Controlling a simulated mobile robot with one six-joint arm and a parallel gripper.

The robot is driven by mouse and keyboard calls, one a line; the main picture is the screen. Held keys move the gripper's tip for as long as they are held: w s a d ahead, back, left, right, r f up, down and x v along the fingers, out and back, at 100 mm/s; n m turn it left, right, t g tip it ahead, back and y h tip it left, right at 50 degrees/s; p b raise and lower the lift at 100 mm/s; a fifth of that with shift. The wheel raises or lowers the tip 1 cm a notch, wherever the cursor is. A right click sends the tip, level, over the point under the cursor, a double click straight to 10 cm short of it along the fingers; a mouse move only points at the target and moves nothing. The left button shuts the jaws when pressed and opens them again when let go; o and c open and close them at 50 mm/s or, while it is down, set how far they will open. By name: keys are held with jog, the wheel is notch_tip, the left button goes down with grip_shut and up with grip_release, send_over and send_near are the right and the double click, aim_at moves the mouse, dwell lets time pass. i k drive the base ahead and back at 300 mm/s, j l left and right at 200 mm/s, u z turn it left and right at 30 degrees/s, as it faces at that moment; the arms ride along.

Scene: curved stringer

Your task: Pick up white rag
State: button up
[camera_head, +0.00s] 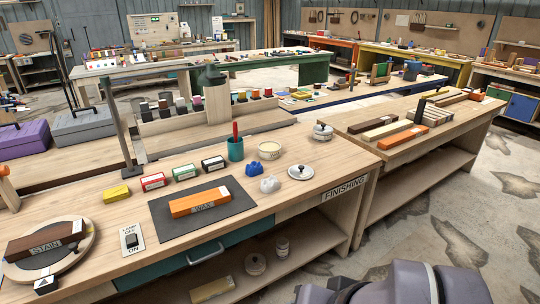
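A small crumpled white rag (270,184) lies on the wooden finishing bench (330,180), near its front edge. It is just right of the dark mat (165,222) and in front of a crumpled blue rag (254,169). A small gap seems to separate the two rags. A round white lid with a dark knob (300,172) lies to the right of the white rag. Purple-grey links of my arm show at the bottom right, well below the bench top and apart from the rag. My gripper's fingers are not visible.
An orange block (200,201) rests on the mat. A teal cup (236,149) with a red-handled tool, an open tub (269,150) and a lidded jar (322,132) stand behind the rags. The bench top right of the lid is clear. Jars stand on the shelf below.

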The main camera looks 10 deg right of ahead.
aim_at(271, 184)
jog(key=i+j+z, duration=0.5)
jog(key=i, duration=0.35)
jog(key=i+j+z, duration=0.45)
jog(key=i+j, duration=0.25)
